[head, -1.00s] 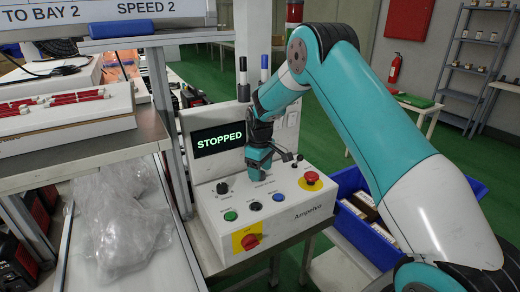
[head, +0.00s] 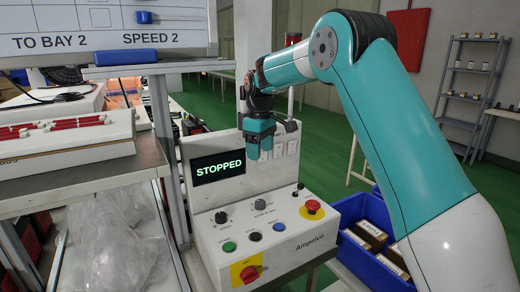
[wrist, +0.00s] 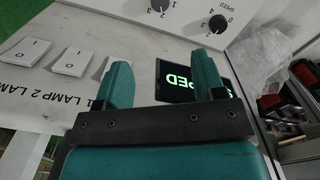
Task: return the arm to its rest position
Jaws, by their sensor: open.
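My gripper (head: 260,152) hangs above the back of the control box, in front of its upright panel, with its fingers pointing down. It holds nothing. In the wrist view my gripper (wrist: 160,85) shows two teal fingers spread apart, with the panel between and beyond them. My teal and white arm (head: 400,130) reaches in from the right. The control box (head: 290,257) carries several knobs and buttons and a red mushroom button (head: 313,206). Its display (head: 218,167) reads STOPPED.
A blue bin (head: 375,262) with boxes stands right of the control box. A shelf with a white tray of red items (head: 65,140) and a clear plastic bag (head: 112,250) are at left. White rocker switches (wrist: 70,62) are on the panel. Green floor is open behind.

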